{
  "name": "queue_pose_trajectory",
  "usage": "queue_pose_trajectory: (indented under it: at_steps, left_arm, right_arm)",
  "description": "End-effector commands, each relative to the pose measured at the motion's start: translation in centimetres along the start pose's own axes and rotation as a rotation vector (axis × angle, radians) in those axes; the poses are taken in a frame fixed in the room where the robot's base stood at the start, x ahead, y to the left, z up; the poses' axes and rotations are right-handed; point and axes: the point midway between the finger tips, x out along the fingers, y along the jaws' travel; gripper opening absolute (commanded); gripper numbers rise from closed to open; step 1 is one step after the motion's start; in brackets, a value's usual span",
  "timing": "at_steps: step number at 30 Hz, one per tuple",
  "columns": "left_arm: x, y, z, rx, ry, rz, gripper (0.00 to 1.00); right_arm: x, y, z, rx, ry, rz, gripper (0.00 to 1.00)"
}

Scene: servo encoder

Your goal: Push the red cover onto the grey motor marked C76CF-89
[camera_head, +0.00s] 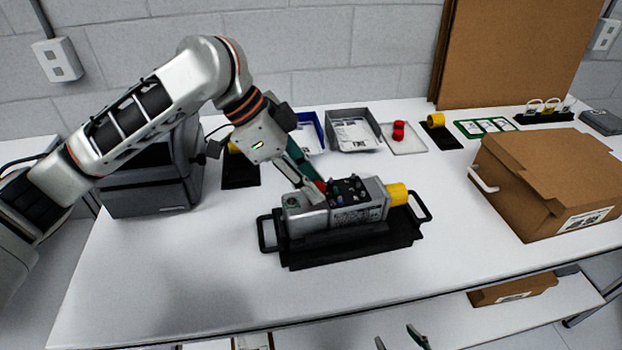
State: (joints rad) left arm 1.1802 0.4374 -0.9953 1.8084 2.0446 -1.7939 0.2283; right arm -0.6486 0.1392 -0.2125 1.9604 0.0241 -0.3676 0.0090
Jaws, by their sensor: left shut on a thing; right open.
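The grey motor (360,214) lies on its side in a black two-handled tray (300,255) at the middle of the table. A yellow cap (397,194) covers its right end. Its marking is too small to read. My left gripper (316,192) reaches down from the upper left to the motor's left part. It is shut on a small red piece (320,186), apparently the red cover, mostly hidden by the fingers. I cannot tell whether the piece touches the motor. My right gripper (401,340) is open at the bottom edge, only its fingertips showing, below the table's front edge.
Behind stand a blue bin, a grey bin (352,131) and a clear tray with red pieces (398,131). A cardboard box (550,180) stands right, a dark grey machine (150,180) left. The table front is clear. A lower shelf (450,325) shows below.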

Motion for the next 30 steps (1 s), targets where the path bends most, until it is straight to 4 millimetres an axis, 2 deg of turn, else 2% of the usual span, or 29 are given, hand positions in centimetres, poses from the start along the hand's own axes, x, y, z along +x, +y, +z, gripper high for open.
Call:
queue_pose_trajectory:
  at_steps: [28, 30]
  left_arm:
    - [0.79, 0.02, 0.53, 0.000, -0.001, 0.001, 0.16]
    - [0.81, 0.03, 0.53, 0.000, -0.001, 0.001, 0.41]
  right_arm:
    - [-0.25, 0.09, -0.56, 0.000, 0.003, 0.001, 0.51]
    - [-0.25, 0.10, -0.57, 0.000, 0.004, 0.001, 0.51]
